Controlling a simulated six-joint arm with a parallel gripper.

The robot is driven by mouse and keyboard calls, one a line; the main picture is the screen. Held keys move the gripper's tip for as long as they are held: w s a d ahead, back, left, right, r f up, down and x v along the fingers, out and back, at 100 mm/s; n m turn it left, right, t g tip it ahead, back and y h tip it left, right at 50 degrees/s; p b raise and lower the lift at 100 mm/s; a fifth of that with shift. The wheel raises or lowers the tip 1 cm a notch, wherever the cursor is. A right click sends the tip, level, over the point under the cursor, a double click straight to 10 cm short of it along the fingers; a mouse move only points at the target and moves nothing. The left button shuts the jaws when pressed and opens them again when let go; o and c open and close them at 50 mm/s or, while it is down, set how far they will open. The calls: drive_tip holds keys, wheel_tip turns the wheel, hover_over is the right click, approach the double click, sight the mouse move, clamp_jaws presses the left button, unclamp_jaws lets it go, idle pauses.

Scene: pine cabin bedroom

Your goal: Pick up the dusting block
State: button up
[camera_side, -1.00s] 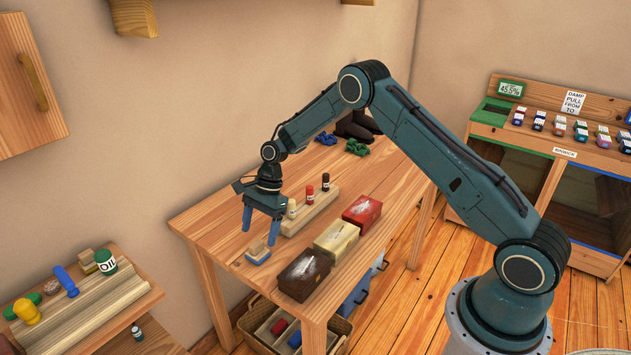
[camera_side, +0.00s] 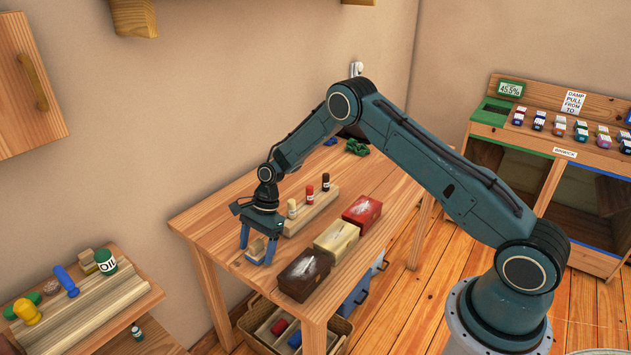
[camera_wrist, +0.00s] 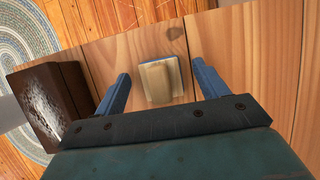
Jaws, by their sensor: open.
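The dusting block (camera_side: 257,248) is a small block with a tan wooden top and a blue base, lying on the wooden table (camera_side: 215,216) near its left end. In the wrist view the block (camera_wrist: 158,80) sits between the two blue fingers, with a gap on each side. My gripper (camera_side: 257,256) is open, pointing down over the block, with its fingers on either side of it. In the wrist view my gripper (camera_wrist: 162,80) holds nothing. In the side view the fingers partly hide the block's base.
A dark brown box (camera_side: 304,274) stands close beside the block; it also shows in the wrist view (camera_wrist: 48,108). A cream box (camera_side: 336,241) and a red box (camera_side: 362,212) follow along the table. A wooden rack (camera_side: 312,214) with small bottles stands behind.

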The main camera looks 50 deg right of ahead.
sight(256, 243)
drive_tip(key=shift+c, duration=0.2)
drive_tip(key=c, duration=1)
drive_tip(key=shift+r, duration=0.1)
drive_tip(key=shift+c, duration=0.2)
wheel_tip(256, 243, up, 20)
idle(0.4)
drive_tip(key=shift+o, duration=1)
drive_tip(key=shift+c, duration=0.5)
